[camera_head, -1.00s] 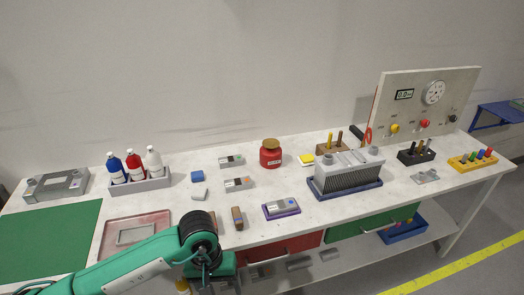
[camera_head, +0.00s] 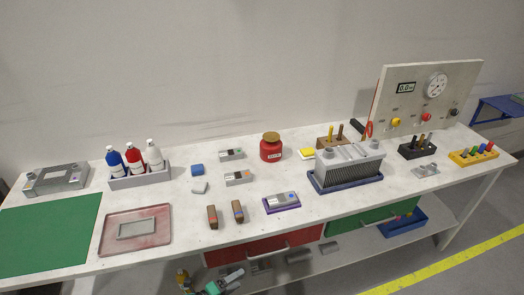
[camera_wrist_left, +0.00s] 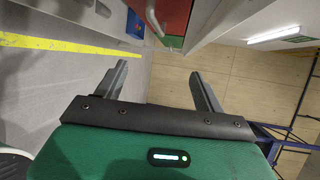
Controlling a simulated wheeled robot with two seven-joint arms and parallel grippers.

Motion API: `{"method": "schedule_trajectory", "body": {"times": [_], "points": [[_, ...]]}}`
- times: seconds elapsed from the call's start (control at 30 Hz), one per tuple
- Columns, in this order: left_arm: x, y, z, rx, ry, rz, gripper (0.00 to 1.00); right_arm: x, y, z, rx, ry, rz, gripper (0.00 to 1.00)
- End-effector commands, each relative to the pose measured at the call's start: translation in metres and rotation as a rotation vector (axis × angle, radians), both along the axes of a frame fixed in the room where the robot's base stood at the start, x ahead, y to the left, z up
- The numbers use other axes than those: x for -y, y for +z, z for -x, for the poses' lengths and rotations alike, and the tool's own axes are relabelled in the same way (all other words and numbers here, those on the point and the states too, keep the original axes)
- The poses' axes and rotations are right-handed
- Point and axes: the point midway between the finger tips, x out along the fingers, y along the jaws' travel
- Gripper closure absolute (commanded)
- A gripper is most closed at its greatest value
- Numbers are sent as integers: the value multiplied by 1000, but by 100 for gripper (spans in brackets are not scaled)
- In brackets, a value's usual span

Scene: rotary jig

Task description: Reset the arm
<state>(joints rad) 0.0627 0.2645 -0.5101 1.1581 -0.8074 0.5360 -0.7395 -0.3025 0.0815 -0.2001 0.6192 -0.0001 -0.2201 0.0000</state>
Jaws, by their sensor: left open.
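My left arm is mostly below the bottom edge of the head view. A small green and grey part of my left gripper (camera_head: 230,278) shows there, low in front of the bench. In the left wrist view my left gripper (camera_wrist_left: 160,82) has its two dark fingers wide apart, with nothing between them. My right gripper is not in view.
The white bench (camera_head: 330,215) carries a red tray (camera_head: 110,240), bottles, blocks, a red jar (camera_head: 271,152), a finned grey unit (camera_head: 348,172) and a gauge panel (camera_head: 460,95). Red (camera_head: 240,252) and green (camera_head: 350,222) drawers sit below. A yellow line (camera_wrist_left: 60,43) crosses the floor.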

Motion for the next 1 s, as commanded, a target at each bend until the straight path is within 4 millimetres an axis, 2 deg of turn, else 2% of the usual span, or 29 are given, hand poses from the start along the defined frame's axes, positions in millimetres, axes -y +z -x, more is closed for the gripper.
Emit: {"method": "schedule_trajectory", "body": {"times": [0.03,0.1,0.17,0.2,0.27,0.37,0.47,0.5,0.6,0.7,0.8,0.9,1.0], "points": [[-19,-34,11,-143,122,51,29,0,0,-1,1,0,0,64],[-45,-77,30,-330,292,125,29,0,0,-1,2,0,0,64],[-66,-112,50,-475,430,181,29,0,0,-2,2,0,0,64],[-79,-135,67,-567,521,217,29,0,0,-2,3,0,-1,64],[-97,-167,96,-698,653,266,29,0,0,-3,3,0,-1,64],[-123,-214,150,-896,870,343,29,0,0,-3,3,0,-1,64],[-144,-254,213,-1075,1082,411,29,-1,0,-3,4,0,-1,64],[-150,-268,239,-1142,1166,436,29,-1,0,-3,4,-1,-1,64],[-162,-296,307,-1292,1373,491,29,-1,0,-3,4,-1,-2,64],[-168,-313,368,-1411,1553,534,29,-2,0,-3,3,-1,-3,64],[-171,-323,413,-1490,1691,563,29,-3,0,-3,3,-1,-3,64],[-171,-327,442,-1538,1777,580,29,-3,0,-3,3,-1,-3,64],[-171,-328,453,-1557,1815,586,29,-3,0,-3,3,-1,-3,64]]}}
